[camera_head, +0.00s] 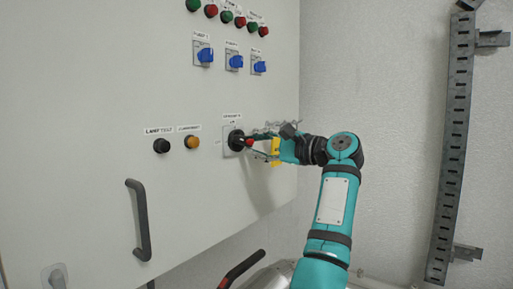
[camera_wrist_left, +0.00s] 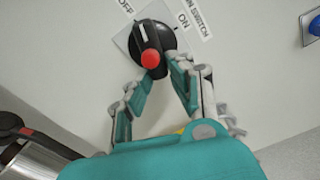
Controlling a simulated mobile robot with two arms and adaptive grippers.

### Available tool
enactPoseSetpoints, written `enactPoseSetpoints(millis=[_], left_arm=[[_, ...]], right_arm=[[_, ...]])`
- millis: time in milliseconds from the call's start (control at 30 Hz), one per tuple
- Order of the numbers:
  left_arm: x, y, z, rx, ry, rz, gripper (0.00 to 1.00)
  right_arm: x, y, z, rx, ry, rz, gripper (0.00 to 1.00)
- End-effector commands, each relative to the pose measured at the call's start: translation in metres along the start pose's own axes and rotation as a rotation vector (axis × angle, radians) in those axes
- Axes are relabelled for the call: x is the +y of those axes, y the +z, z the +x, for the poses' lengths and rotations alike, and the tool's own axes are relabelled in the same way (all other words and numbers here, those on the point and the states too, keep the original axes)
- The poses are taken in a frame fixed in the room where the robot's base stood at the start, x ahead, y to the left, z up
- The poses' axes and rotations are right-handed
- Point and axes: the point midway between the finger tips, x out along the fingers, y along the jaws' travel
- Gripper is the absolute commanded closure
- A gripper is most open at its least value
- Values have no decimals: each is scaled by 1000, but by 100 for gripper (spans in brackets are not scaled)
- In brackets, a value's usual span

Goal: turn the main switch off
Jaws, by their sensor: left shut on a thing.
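The main switch is a round black rotary knob (camera_head: 236,139) with a red end, on a light square plate on the cabinet front. In the left wrist view the knob (camera_wrist_left: 158,38) lies between labels OFF at upper left and ON at right. A white mark on it points upward, leaning slightly left. My left gripper (camera_head: 251,145) is at the switch from the right. Its teal fingers (camera_wrist_left: 164,80) are shut on the knob's handle, around the red end (camera_wrist_left: 150,59). The fingertips' contact is partly hidden. My right gripper is not in view.
Left of the switch are a black lamp test button (camera_head: 161,146) and an orange button (camera_head: 191,142). A dark door handle (camera_head: 139,219) stands out lower left. Blue switches (camera_head: 234,61) and red and green buttons sit above. A perforated metal rail (camera_head: 456,140) is on the right wall.

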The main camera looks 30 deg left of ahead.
Motion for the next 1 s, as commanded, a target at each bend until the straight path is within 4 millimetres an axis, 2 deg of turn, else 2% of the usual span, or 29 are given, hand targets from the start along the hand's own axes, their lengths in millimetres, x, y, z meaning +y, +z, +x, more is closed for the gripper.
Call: enactPoseSetpoints(millis=[400, 1000], left_arm=[[-8, 2, 1, 0, -1, -269, 100], [-10, 2, 1, -1, -1, -347, 100]], right_arm=[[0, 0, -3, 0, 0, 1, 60], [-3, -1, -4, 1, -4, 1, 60]])
